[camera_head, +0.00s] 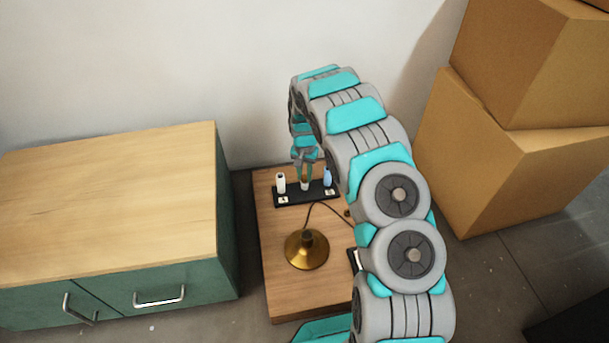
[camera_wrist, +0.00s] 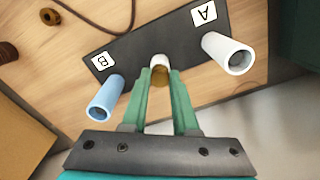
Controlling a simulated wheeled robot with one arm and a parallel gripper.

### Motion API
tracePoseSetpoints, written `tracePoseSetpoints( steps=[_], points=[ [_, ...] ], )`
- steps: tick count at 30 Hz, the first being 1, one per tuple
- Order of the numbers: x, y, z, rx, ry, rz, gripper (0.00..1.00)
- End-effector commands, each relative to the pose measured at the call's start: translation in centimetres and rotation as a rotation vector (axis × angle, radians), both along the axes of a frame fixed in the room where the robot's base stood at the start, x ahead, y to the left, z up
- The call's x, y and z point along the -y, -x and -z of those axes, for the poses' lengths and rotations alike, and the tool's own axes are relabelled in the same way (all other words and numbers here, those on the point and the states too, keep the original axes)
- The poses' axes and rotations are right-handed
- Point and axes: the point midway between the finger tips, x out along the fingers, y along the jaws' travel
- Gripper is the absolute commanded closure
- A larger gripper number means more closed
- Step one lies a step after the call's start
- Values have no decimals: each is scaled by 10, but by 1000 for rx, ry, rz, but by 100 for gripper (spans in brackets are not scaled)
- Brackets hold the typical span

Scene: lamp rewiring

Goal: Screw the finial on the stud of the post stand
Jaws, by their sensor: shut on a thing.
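The post stand is a black bar (camera_head: 290,199) on the low wooden table, and it also shows in the wrist view (camera_wrist: 130,45). It carries a white tube by label A (camera_wrist: 229,55), a light blue tube by label B (camera_wrist: 105,98) and a short white post (camera_wrist: 160,61) between them. My gripper (camera_wrist: 158,80) points down over this middle post, its green fingers shut on a small brass-coloured finial (camera_wrist: 157,77). The finial is in line with the white post and looks close to or on its top. The stud is hidden, so I cannot tell whether the threads meet. The head view shows my gripper (camera_head: 306,172) between the tubes.
A brass lamp base (camera_head: 307,250) with a dark cord stands in front of the stand. A green cabinet with a wooden top (camera_head: 110,190) is on the left. Cardboard boxes (camera_head: 510,170) are stacked on the right. A wall is behind.

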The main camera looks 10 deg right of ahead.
Motion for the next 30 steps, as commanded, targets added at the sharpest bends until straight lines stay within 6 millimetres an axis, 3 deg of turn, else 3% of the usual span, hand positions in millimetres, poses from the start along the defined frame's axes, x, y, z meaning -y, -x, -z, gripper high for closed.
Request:
tracePoseSetpoints(
  steps=[12, 26, 30],
  points=[
    [0, 0, 2, 1, 1, 516, 100],
    [0, 0, 1, 0, 0, 607, 100],
    [0, -1, 2, 1, 0, 732, 100]
  ],
)
